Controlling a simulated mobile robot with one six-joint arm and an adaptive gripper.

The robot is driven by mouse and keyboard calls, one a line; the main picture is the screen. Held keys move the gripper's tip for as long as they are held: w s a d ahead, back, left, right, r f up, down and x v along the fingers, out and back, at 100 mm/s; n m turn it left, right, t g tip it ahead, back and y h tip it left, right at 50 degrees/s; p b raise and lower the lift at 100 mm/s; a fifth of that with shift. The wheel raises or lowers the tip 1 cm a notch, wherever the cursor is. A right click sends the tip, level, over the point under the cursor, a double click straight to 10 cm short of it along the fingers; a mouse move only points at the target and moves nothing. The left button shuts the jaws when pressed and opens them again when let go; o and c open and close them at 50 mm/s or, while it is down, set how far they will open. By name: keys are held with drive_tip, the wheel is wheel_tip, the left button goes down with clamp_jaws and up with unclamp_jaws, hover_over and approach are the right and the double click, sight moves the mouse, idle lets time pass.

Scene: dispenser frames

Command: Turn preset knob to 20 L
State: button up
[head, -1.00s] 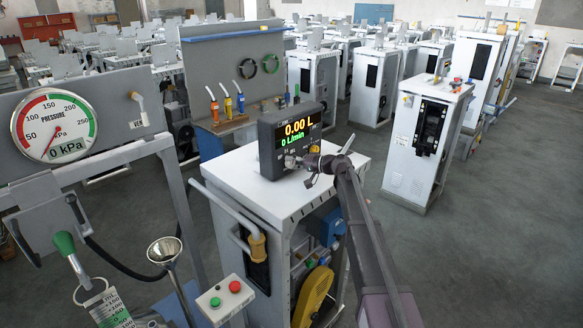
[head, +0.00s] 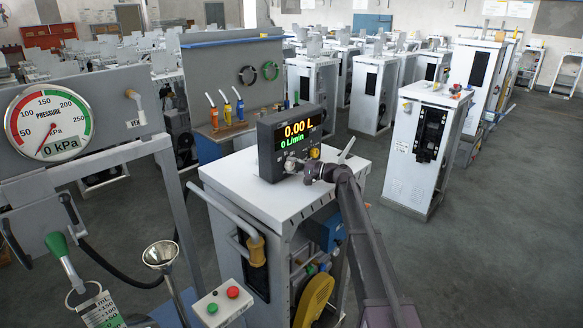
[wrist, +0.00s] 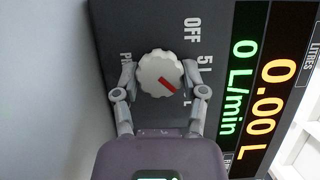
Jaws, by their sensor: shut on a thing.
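The preset knob (wrist: 158,74) is a pale round dial with a scalloped rim and a red pointer mark. In the wrist view the mark points to the lower right, past the "5 L" label and towards a partly hidden label ending in "L". "OFF" is printed above right. My gripper (wrist: 160,80) has one finger on each side of the knob and is shut on it. In the head view the knob (head: 290,165) sits low on the dark display unit (head: 264,150), with my gripper (head: 303,171) at it. The display reads 0.00 L and 0 L/min.
The display unit stands on a white cabinet (head: 235,180). A yellow knob (head: 315,152) is on the same panel, right of the preset knob. A pressure gauge (head: 48,122), a funnel (head: 160,255) and a red-and-green button box (head: 222,303) are at left. Open floor lies at right.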

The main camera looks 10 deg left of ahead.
drive_tip(key=o, duration=1.1)
drive_tip(key=shift+o, duration=0.2)
drive_tip(key=shift+d, duration=0.15)
drive_tip(key=v, duration=1.1)
drive_tip(key=shift+s+d, duration=0.15)
drive_tip(key=shift+d, duration=0.2)
